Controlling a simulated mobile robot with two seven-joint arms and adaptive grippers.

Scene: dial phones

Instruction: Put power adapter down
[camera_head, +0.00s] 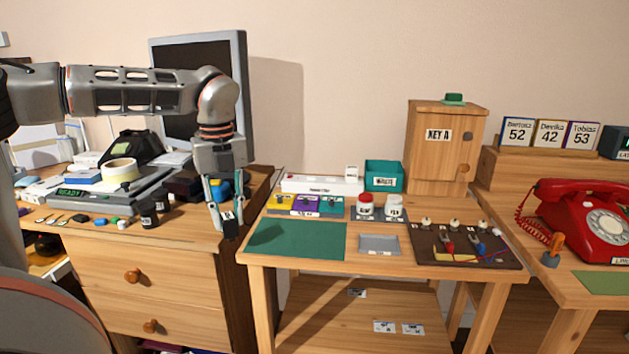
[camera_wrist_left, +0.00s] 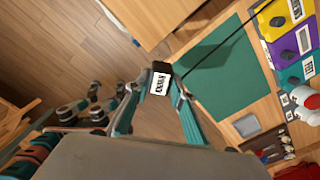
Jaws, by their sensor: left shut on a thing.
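The black power adapter (camera_head: 230,229) has a white label and hangs in my left gripper (camera_head: 225,207). In the left wrist view the fingertips (camera_wrist_left: 164,80) are shut around the adapter (camera_wrist_left: 158,83), with its label facing the camera. It is above the left edge of the middle table, near the gap beside the drawer desk, and looks clear of both. A thin dark line, seemingly its cord, runs from it across the green mat (camera_wrist_left: 221,82). The mat (camera_head: 297,240) lies bare on the middle table's left front.
The middle table (camera_head: 395,266) also holds a grey tray (camera_head: 379,245), coloured blocks (camera_head: 305,203), lidded jars (camera_head: 365,205), a teal bin (camera_head: 383,175) and a wired board (camera_head: 465,246). The drawer desk (camera_head: 160,246) is cluttered. A red phone (camera_head: 590,220) stands at right.

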